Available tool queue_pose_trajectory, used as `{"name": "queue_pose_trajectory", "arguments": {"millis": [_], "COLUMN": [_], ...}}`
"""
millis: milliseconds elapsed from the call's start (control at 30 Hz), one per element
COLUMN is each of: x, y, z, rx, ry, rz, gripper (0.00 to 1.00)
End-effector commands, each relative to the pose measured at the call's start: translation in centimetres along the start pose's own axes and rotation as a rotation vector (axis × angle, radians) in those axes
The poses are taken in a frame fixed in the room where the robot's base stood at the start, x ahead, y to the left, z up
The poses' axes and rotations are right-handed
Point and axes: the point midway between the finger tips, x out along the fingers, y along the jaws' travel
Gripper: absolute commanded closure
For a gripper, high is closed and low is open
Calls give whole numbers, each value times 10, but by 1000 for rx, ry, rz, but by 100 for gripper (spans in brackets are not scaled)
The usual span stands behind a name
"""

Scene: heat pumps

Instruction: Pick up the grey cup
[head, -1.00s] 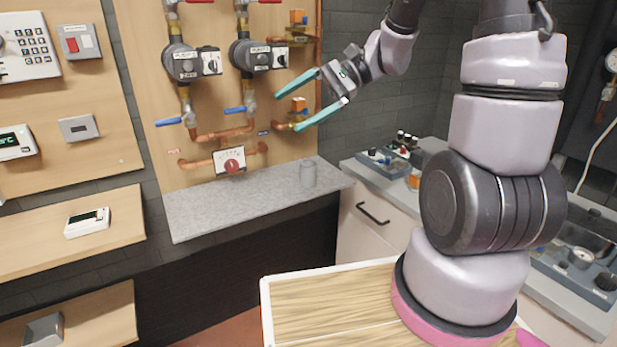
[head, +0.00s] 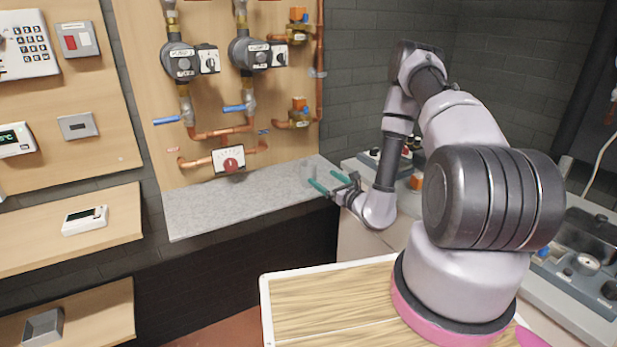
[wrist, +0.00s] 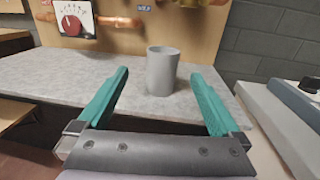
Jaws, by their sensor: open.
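The grey cup (wrist: 162,72) stands upright on the grey speckled counter. In the head view the cup (head: 307,173) is near the counter's right end, and it blends with the grey counter. My gripper (wrist: 158,82) is open, with one teal finger to each side in the wrist view. The cup shows between the fingers, a little beyond the tips, and seems untouched. In the head view my gripper (head: 322,180) reaches in low from the right, with its fingertips close beside the cup.
A wooden panel with copper pipes, pumps and a red dial gauge (head: 229,160) rises behind the counter (head: 215,209). A second worktop with equipment lies to the right in the wrist view (wrist: 283,112). The counter left of the cup is clear.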

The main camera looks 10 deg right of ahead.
Motion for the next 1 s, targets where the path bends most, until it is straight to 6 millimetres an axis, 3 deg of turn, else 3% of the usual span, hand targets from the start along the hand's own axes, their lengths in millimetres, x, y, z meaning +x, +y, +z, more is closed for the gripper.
{"name": "queue_pose_trajectory", "arguments": {"millis": [100,333,567,800,1000], "x": [4,40,59,94,106], "y": [-3,-4,-5,-5,-6], "z": [-8,-8,-9,-10,-10], "rx": [1,0,2,2,4], "ry": [10,9,10,8,10], "rz": [-24,-23,-24,-23,-23], "gripper": [0,0,0,0,0]}}
